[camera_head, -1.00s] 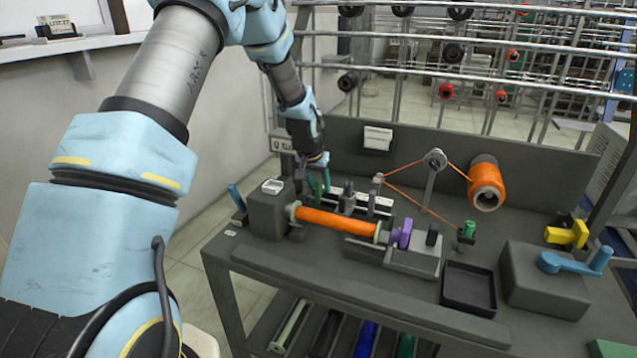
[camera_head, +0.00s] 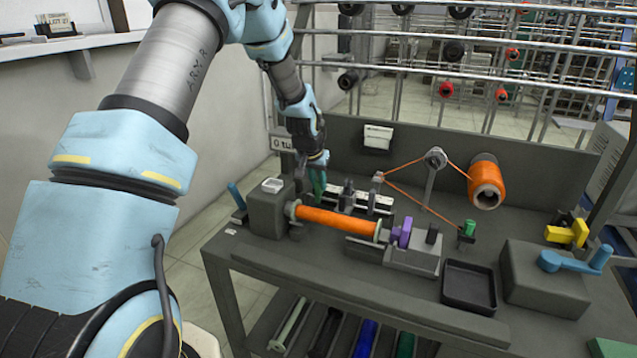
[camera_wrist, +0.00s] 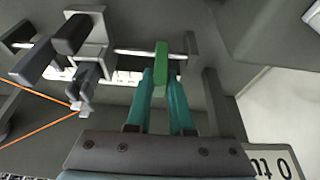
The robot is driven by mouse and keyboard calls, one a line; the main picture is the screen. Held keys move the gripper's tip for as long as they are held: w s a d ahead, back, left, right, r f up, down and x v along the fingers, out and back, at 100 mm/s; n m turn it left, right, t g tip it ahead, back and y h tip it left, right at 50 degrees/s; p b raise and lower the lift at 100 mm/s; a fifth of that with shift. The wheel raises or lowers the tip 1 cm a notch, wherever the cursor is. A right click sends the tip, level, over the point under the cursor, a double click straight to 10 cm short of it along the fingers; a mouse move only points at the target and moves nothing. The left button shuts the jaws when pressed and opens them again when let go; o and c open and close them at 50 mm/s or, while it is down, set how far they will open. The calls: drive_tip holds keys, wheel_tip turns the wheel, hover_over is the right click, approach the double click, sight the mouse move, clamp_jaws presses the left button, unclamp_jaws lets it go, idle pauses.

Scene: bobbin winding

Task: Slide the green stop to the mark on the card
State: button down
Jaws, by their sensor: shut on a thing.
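The green stop (camera_wrist: 161,62) sits on a thin rail and stands between my teal fingertips in the wrist view. My gripper (camera_wrist: 159,82) is shut on it. In the head view my gripper (camera_head: 318,188) is at the left end of the rail, behind the orange-wound bobbin; its fingers mostly hide the stop there. A pale card strip (camera_head: 385,203) runs along the rail, partly covered by dark blocks; it also shows in the wrist view (camera_wrist: 120,77). I cannot make out the mark on it.
Dark grey blocks (camera_wrist: 86,25) sit on the rail to the left of the stop in the wrist view. The orange bobbin (camera_head: 337,221) lies in front of the rail. Orange thread runs near it to a spool (camera_head: 486,182). A black tray (camera_head: 469,287) is at front right.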

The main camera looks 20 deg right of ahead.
idle(0.8)
drive_tip(key=shift+s+d+f+b, duration=0.1)
drive_tip(key=shift+s+d+b, duration=0.1)
drive_tip(key=shift+b, duration=0.3)
drive_tip(key=c, duration=0.8)
unclamp_jaws()
drive_tip(key=shift+r, duration=0.2)
drive_tip(key=b+v, duration=0.2)
drive_tip(key=v, duration=0.8)
drive_tip(key=shift+s+r, duration=0.2)
drive_tip(key=shift+r, duration=0.05)
drive_tip(key=shift+a, duration=0.2)
